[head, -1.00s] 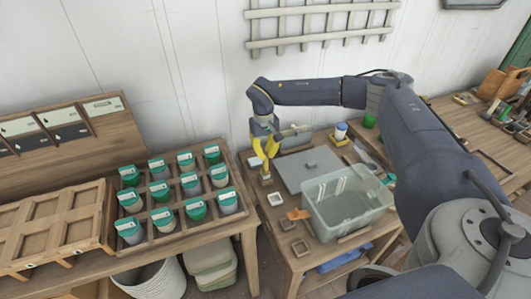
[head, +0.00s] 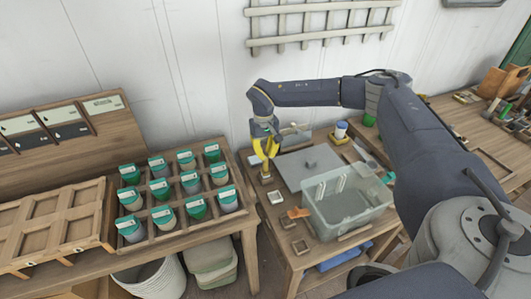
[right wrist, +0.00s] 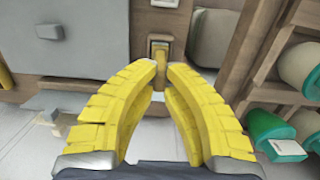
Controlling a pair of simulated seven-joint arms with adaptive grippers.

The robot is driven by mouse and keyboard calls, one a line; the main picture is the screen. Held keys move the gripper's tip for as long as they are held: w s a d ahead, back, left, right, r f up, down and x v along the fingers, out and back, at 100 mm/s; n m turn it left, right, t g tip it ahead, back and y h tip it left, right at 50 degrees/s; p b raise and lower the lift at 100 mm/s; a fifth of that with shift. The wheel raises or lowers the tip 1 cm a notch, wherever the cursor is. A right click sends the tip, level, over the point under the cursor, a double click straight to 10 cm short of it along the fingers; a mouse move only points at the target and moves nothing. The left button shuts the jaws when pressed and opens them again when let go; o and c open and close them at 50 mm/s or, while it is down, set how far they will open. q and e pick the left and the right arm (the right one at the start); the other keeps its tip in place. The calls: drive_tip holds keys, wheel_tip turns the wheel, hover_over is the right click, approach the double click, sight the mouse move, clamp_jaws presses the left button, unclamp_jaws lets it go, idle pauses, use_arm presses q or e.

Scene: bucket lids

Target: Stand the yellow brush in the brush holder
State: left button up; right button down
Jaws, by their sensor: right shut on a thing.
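My right gripper (head: 267,159) has yellow fingers and points down at the left back of the middle table. In the right wrist view its fingertips (right wrist: 160,72) meet on a narrow brown piece (right wrist: 160,79), which I take for the yellow brush; most of it is hidden by the fingers. A small square wooden frame (right wrist: 160,46), probably the brush holder, lies just beyond the fingertips. I cannot tell whether the brush is inside it or only above it. My left gripper is not in view.
On the middle table are a grey board (head: 305,170), a clear grey bin (head: 345,208), an orange item (head: 298,213) and small square wooden frames (head: 276,197). A rack (head: 160,235) of several green-lidded pots stands to the left. A white-and-blue cup (head: 341,131) stands behind.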

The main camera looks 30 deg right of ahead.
drive_tip(key=shift+f, duration=0.6)
drive_tip(key=c, duration=1.4)
unclamp_jaws()
drive_tip(key=shift+c, duration=0.7)
drive_tip(key=shift+w+r, duration=0.15)
drive_tip(key=shift+r, duration=2.1)
drive_tip(key=shift+w+r, duration=0.15)
drive_tip(key=shift+r, duration=2.05)
